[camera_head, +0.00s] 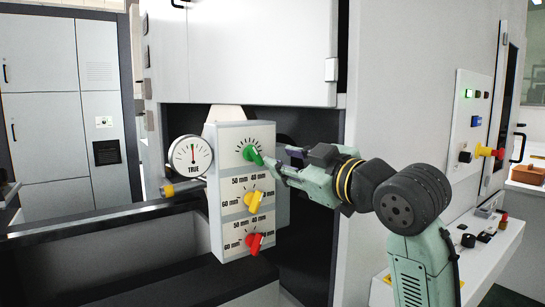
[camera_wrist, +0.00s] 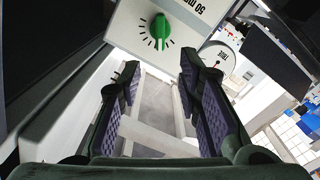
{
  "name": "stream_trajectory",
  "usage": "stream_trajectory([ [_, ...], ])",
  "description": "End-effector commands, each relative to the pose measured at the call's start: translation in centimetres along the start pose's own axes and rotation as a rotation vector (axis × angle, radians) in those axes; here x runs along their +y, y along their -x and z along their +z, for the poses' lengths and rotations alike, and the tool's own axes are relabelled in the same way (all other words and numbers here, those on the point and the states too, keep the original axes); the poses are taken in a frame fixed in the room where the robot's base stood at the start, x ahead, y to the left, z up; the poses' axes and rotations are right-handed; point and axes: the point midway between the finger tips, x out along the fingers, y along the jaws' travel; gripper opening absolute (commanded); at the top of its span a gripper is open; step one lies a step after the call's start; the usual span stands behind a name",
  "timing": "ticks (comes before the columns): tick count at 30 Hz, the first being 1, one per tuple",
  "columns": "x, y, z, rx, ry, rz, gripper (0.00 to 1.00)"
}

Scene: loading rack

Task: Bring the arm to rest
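My gripper (camera_head: 276,163) reaches in from the right toward the control box (camera_head: 228,205). The wrist view shows its two fingers (camera_wrist: 157,70) spread apart with nothing between them. The green knob (camera_head: 251,153) is at the top of the box, close in front of the fingertips. In the wrist view the green knob (camera_wrist: 160,30) lies beyond the fingertips, and a gap shows. My arm is bent at the elbow, at the right of the head view.
Below the green knob are a yellow knob (camera_head: 253,201) and a red knob (camera_head: 255,243). A round gauge (camera_head: 190,157) marked TRUE stands left of the box. A panel with buttons (camera_head: 468,122) is on the right wall. A dark rail (camera_head: 100,219) crosses the lower left.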

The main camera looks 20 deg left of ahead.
Motion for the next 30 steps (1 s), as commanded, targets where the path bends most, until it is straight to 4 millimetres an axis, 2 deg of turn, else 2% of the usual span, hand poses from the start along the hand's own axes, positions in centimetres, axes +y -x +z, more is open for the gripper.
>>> stream_trajectory([
  [3,0.0,1.0,0.0,-0.001,0.0,0.001,0.32],
  [7,0.0,1.4,0.0,-0.001,0.0,0.0,0.32],
  [14,0.0,1.3,0.0,-0.001,0.0,0.0,0.32],
  [17,-0.7,0.4,-0.5,0.03,-0.005,0.0,0.32],
  [20,-3.0,-2.1,-2.4,0.129,-0.028,0.004,0.32],
  [23,-7.1,-4.9,-6.0,0.303,-0.072,0.015,0.32],
  [24,-9.1,-5.8,-7.7,0.384,-0.093,0.019,0.32],
  [27,-14.4,-6.2,-12.3,0.595,-0.154,0.027,0.32],
  [30,-19.8,-4.4,-16.6,0.807,-0.222,0.026,0.32],
])
